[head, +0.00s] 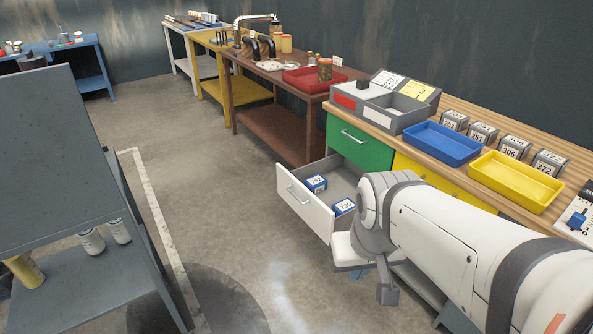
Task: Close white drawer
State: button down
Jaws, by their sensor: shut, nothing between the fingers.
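The white drawer (305,205) is pulled out of the workbench below the green drawer. Its front with a metal handle faces the lower left. Two blue boxes with number labels, one further back (315,184) and one nearer (343,206), lie inside it. My arm comes in from the right and covers the drawer's right part. My gripper (387,292) shows only in part, low under the arm and to the right of the drawer front. It looks shut and empty. I cannot tell whether any part of my arm touches the drawer.
The wooden workbench (455,108) carries a blue tray (440,144), a yellow tray (515,182), grey numbered boxes and a grey bin. The green drawer (358,146) and yellow drawer (440,184) are shut. A grey shelf unit (60,180) stands at left. Floor left of the drawer is clear.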

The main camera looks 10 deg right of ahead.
aim_at(343, 175)
jog(key=u, duration=0.45)
jog(key=i, duration=1.65)
jog(key=z, duration=0.7)
jog(key=k, duration=0.8)
jog(key=z, duration=0.15)
jog(key=i, duration=0.9)
jog(key=u, duration=0.1)
